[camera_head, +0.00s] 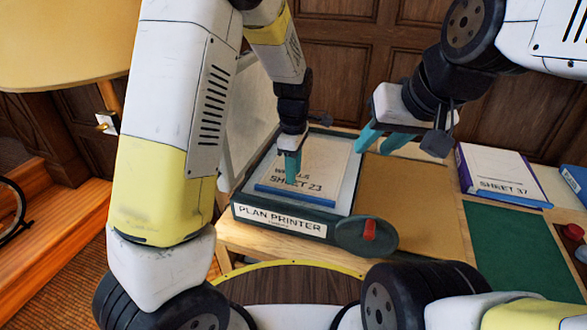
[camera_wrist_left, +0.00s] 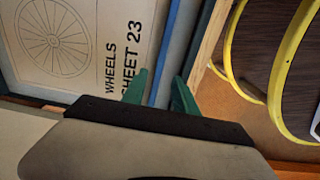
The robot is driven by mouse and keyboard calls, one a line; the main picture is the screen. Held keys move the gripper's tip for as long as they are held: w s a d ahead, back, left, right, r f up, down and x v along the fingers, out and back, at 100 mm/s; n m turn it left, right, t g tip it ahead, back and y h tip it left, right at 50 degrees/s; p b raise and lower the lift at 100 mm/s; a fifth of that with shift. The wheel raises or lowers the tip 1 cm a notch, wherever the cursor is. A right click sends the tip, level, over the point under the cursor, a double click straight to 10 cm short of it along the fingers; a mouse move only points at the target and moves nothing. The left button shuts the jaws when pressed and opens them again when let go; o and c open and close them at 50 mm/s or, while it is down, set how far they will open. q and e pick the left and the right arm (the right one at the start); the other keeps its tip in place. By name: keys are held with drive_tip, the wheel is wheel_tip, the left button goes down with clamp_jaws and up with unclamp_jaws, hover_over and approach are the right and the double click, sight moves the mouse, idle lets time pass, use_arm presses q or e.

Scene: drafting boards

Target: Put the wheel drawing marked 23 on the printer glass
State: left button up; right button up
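The wheel drawing marked SHEET 23 (camera_head: 318,160) lies on the plan printer (camera_head: 242,212), inside its dark frame, with its blue edge toward the front. The left wrist view shows its spoked wheel and printed number (camera_wrist_left: 85,50). My left gripper (camera_head: 291,180) is over the drawing's front part, by the blue edge. In the left wrist view its green fingers (camera_wrist_left: 158,88) are apart, on either side of the blue strip, with room between. I cannot tell whether they touch the drawing. My right gripper (camera_head: 374,150) is open and empty, above the board right of the printer.
The printer's lid (camera_head: 247,115) stands raised at its left. A round dark part with a red knob (camera_head: 369,230) sits at its front right corner. Right of the bare brown board (camera_head: 420,195) lie SHEET 37 (camera_head: 500,175) and a green mat (camera_head: 510,240).

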use_arm(q)
drive_tip(key=s+a+r+m+t+h, duration=0.1)
drive_tip(key=s+a+r+m, duration=0.25)
drive_tip(key=r, duration=0.45)
drive_tip(key=s+a+r+m+t+h, duration=0.1)
drive_tip(key=s+a+r+m, duration=0.25)
drive_tip(key=r, duration=0.45)
drive_tip(key=s+a+r+m+t, duration=0.4)
drive_tip(key=s+a+m, duration=0.3)
drive_tip(key=s, duration=0.5)
drive_tip(key=shift+s+r+m, duration=0.3)
drive_tip(key=shift+r+m, duration=0.2)
drive_tip(key=shift+a, duration=0.1)
